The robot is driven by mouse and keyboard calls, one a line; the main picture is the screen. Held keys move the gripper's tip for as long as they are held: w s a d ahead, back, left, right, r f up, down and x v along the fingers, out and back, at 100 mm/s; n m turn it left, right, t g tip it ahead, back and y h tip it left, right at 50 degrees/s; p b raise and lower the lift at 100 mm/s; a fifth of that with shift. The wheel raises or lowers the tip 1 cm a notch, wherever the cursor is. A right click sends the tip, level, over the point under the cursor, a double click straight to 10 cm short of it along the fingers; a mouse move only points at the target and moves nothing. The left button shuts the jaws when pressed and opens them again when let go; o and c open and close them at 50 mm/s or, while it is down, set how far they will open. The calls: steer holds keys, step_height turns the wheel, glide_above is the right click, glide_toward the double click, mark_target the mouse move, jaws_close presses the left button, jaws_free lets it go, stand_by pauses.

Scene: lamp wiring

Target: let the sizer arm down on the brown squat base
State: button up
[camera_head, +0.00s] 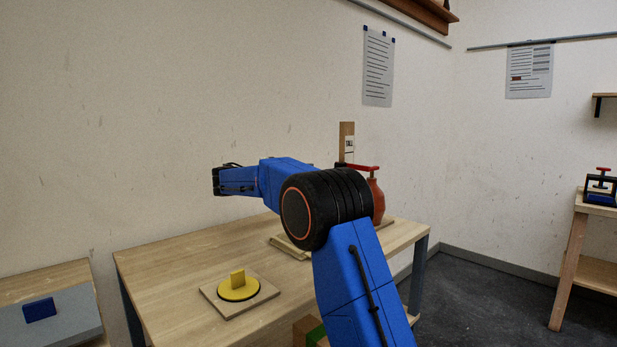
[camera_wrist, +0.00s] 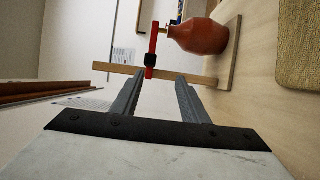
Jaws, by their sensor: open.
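The brown squat base (camera_head: 378,201) is a round reddish-brown body on a wooden board at the table's back right, partly behind my arm. In the wrist view the base (camera_wrist: 200,36) lies sideways at the top. The red sizer arm (camera_head: 362,167) reaches from a wooden post (camera_head: 347,140) over the base's top. In the wrist view the sizer arm (camera_wrist: 151,50) has a black block at the post, and its far end is near the base's neck; contact cannot be told. My gripper (camera_wrist: 158,80) is open and empty, its fingertips pointing at the post (camera_wrist: 115,68). My gripper is hidden in the head view.
A yellow disc (camera_head: 238,290) with an upright tab sits on a wooden board on the table (camera_head: 175,265). A grey panel with a blue block (camera_head: 39,309) is at the far left. Another table at right holds a red-handled device (camera_head: 601,187).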

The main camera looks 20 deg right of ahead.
steer(key=shift+w+a, duration=0.1)
steer(key=shift+a, duration=1.35)
steer(key=shift+a, duration=0.15)
steer(key=a, duration=1.1)
steer(key=shift+w+a, duration=0.25)
steer(key=shift+a, duration=0.15)
